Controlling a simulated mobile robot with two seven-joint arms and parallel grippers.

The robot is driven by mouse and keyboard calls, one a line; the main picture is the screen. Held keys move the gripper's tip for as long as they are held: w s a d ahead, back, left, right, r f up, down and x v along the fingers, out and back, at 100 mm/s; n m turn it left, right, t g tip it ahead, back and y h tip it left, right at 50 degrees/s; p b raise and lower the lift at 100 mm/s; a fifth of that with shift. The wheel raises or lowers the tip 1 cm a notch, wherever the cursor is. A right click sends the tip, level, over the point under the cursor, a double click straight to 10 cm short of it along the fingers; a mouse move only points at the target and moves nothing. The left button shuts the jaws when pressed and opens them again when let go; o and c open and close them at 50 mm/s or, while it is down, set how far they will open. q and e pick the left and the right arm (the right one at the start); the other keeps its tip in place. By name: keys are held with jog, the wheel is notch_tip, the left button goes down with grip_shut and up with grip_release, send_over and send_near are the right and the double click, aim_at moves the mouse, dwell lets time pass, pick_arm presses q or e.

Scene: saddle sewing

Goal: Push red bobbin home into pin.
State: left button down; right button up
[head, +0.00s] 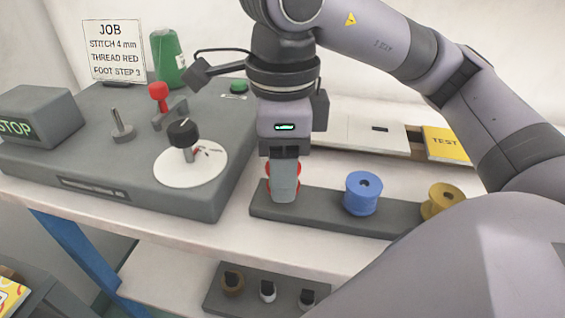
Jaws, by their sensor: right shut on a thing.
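My right gripper (285,190) points down over the left end of the grey bobbin rack (315,214) on the table. It is shut on the red bobbin (269,168), and its fingers cover most of it. Only red edges show on both sides of the fingers. The red bobbin looks upright at the rack's left end. I cannot tell whether it is seated on a pin, as the gripper hides its base. My left gripper is not in view.
A blue bobbin (363,194) and a yellow bobbin (442,201) stand farther right on the rack. The grey machine with dial plate (190,163), red-topped lever (158,92) and STOP box (38,118) is left. My forearm covers the lower right.

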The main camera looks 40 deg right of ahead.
jog(key=shift+f, duration=0.35)
jog(key=o, duration=1.2)
jog(key=shift+o, duration=0.2)
notch_tip(320, 180, up, 7)
jog(key=shift+r+p, duration=0.1)
jog(key=shift+p, duration=0.8)
